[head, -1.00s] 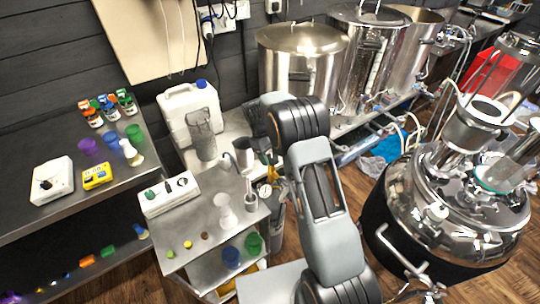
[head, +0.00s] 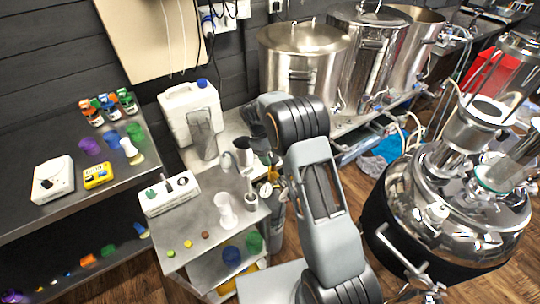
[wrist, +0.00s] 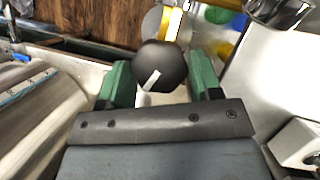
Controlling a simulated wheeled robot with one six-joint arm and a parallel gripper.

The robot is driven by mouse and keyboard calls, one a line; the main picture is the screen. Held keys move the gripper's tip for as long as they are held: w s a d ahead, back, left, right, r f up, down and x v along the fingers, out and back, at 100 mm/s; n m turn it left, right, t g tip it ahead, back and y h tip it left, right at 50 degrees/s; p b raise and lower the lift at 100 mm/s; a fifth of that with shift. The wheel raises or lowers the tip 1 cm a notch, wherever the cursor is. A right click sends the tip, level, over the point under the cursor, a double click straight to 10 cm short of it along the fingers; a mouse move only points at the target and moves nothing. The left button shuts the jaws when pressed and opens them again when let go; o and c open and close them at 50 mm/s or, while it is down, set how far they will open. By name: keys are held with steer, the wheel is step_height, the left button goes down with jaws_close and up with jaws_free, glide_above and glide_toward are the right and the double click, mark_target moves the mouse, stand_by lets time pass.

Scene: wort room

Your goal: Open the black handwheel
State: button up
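The black handwheel (wrist: 160,68) shows in the wrist view as a round dark knob with a white mark on its face. It lies in the gap between the two green fingers of my gripper (wrist: 162,82), close to their tips. The fingers stand wide apart, one on each side of it. I cannot tell whether either finger touches it. In the head view my arm and the things around it hide my gripper's fingers, and I cannot make out the handwheel there.
A steel trolley (head: 205,222) carries a white control box (head: 170,194) and a clear flask. A white jug (head: 190,112) stands behind. Steel kettles (head: 301,65) line the wall. A large steel vessel (head: 450,200) stands right of my arm. In the wrist view a metal cylinder (wrist: 40,120) lies close at left.

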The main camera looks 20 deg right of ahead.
steer(key=o, duration=0.4)
steer(key=shift+r, duration=0.1)
steer(key=v, duration=1.3)
steer(key=shift+r, duration=0.3)
steer(key=shift+w+a, duration=0.1)
steer(key=s+f+m+t+y, duration=0.1)
steer(key=s+f+m, duration=0.2)
steer(key=f, duration=0.1)
steer(key=s+d+r+m+t+y, duration=0.1)
steer(key=s+r+m+t, duration=0.1)
steer(key=s, duration=1)
steer(key=s+d+r+m+t+y, duration=0.1)
steer(key=s+r, duration=0.5)
steer(key=s, duration=0.6)
steer(key=shift+d+m+t, duration=0.6)
steer(key=shift+m+t, duration=0.6)
steer(key=shift+t, duration=0.4)
